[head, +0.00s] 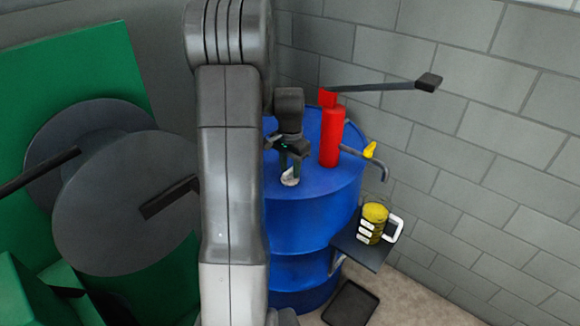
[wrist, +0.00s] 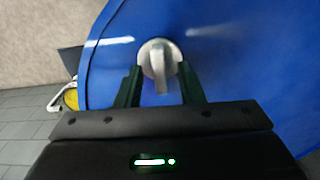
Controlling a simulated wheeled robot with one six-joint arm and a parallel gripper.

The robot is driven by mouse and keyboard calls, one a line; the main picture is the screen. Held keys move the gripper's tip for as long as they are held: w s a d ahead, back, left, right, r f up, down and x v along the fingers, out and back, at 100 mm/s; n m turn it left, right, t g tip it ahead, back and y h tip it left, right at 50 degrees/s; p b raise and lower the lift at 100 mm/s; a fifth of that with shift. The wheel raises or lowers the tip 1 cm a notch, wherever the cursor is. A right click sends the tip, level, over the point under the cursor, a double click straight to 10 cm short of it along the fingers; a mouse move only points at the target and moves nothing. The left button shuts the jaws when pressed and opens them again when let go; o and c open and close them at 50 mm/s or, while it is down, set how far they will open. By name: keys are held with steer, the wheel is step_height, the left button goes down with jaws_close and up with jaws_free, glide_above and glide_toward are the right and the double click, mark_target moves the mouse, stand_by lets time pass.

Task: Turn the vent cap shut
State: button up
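The vent cap (wrist: 157,48) is a round, light grey metal cap with a raised grip bar on top of a blue drum (head: 312,225). In the head view, the cap (head: 290,180) is small and partly hidden by my gripper (head: 291,162), which points down just above it. In the wrist view, my gripper (wrist: 161,78) is open, with one dark finger on each side of the grip bar. Gaps show between the fingers and the bar. The bar points roughly toward my palm.
A red pump (head: 331,135) with a long dark handle and bent spout rises close to the right of my gripper. A yellow jug (head: 374,220) stands on a small dark shelf (head: 350,248) at the drum's side. Large green and grey machinery (head: 130,215) fills the left.

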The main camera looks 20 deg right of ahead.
mark_target(290, 170)
step_height(290, 170, up, 14)
stand_by(0.6)
steer(key=shift+f, duration=0.1)
step_height(290, 170, down, 13)
steer(key=shift+f, duration=0.55)
steer(key=shift+r+n, duration=0.1)
steer(key=shift+n, duration=0.5)
